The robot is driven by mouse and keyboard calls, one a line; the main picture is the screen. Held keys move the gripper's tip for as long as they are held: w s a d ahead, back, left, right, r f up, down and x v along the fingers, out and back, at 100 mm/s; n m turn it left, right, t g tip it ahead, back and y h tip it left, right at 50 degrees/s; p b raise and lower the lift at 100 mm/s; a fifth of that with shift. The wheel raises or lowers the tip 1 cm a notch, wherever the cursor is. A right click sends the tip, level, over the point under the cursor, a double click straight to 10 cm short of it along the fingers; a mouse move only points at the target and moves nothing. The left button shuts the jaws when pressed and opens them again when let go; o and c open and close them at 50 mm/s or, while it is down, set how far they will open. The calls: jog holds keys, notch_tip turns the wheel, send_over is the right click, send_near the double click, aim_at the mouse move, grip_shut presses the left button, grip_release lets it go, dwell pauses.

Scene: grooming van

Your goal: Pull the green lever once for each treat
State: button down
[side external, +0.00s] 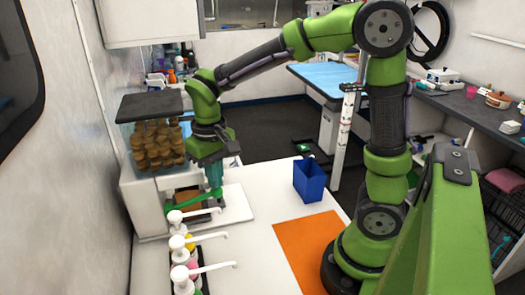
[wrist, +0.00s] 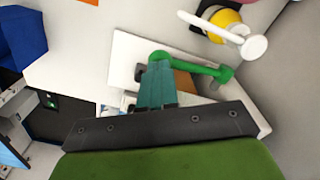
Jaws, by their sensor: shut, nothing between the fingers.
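The green lever (side external: 180,207) sticks out low at the front of the treat dispenser (side external: 143,195). In the wrist view the lever (wrist: 205,69) is a green bar with a rounded end. Brown treats (side external: 157,146) fill the clear hopper under a dark lid. My gripper (side external: 215,190) points down in front of the dispenser, over its white base plate (side external: 238,207). Its teal fingers are shut with nothing between them. In the wrist view the fingertips (wrist: 158,62) overlap the lever's near end; I cannot tell whether they touch it.
Several white pump bottles (side external: 182,243) stand in front of the dispenser. A blue bin (side external: 308,180) and an orange mat (side external: 302,250) are on the white counter to the right. The counter between bin and dispenser is clear. A wall runs along the left.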

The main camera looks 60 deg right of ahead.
aim_at(216, 194)
jog(key=shift+f, duration=2.7)
jog(key=shift+r, duration=3.6)
jog(key=shift+f, duration=0.15)
